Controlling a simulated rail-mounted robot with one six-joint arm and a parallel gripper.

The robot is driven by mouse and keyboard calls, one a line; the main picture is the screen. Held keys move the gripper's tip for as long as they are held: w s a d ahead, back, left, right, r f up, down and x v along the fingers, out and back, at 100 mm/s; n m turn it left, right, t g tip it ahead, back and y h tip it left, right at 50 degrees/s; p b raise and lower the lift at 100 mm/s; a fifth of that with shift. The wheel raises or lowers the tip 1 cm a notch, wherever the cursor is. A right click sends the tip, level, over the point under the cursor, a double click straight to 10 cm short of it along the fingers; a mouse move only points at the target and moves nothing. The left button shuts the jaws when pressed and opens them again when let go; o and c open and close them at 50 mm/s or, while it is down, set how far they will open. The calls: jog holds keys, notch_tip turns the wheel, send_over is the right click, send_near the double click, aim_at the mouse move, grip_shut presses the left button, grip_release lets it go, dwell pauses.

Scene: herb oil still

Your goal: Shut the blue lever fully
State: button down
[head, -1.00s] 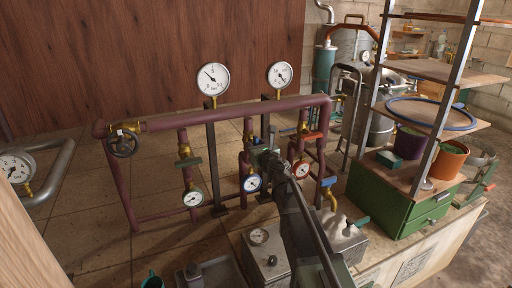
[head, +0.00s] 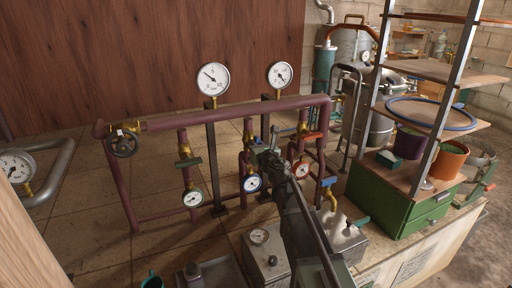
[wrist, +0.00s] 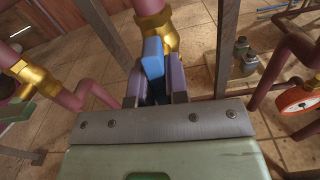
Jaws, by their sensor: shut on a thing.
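In the wrist view the blue lever (wrist: 153,57) sits between the two purple-grey fingers of my gripper (wrist: 155,83), which is shut on it. The lever's far end lies beside a brass valve body (wrist: 160,28) on a maroon pipe. In the head view my gripper (head: 263,155) is at the middle branch of the pipe rack, above the blue-rimmed gauge (head: 251,183). There my gripper and arm hide most or all of the lever. I cannot tell the lever's exact angle to its pipe.
A green-handled valve (head: 188,162) is on the left branch, and a red lever (head: 312,136) is on the right branch. A red-rimmed gauge (head: 301,169) hangs close to the right of my gripper. Black posts (head: 213,160) stand behind. Metal boxes (head: 265,258) stand below my arm.

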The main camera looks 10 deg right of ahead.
jog(key=m, duration=0.4)
jog(key=shift+d, duration=0.15)
jog(key=m, duration=0.4)
jog(key=shift+d+f+m, duration=0.1)
jog(key=shift+f+m, duration=0.1)
jog(key=shift+m, duration=0.1)
jog(key=shift+d+f+m+b, duration=0.15)
jog(key=shift+m+b, duration=0.1)
jog(key=shift+m, duration=1.85)
jog(key=shift+a+f+m+b, duration=0.15)
jog(key=shift+m+b, duration=0.1)
jog(key=shift+m, duration=1.85)
jog(key=shift+d, duration=0.1)
jog(key=c, duration=1.1)
grip_release()
jog(key=v, duration=1)
jog(key=shift+s+d, duration=0.1)
jog(key=shift+s, duration=0.25)
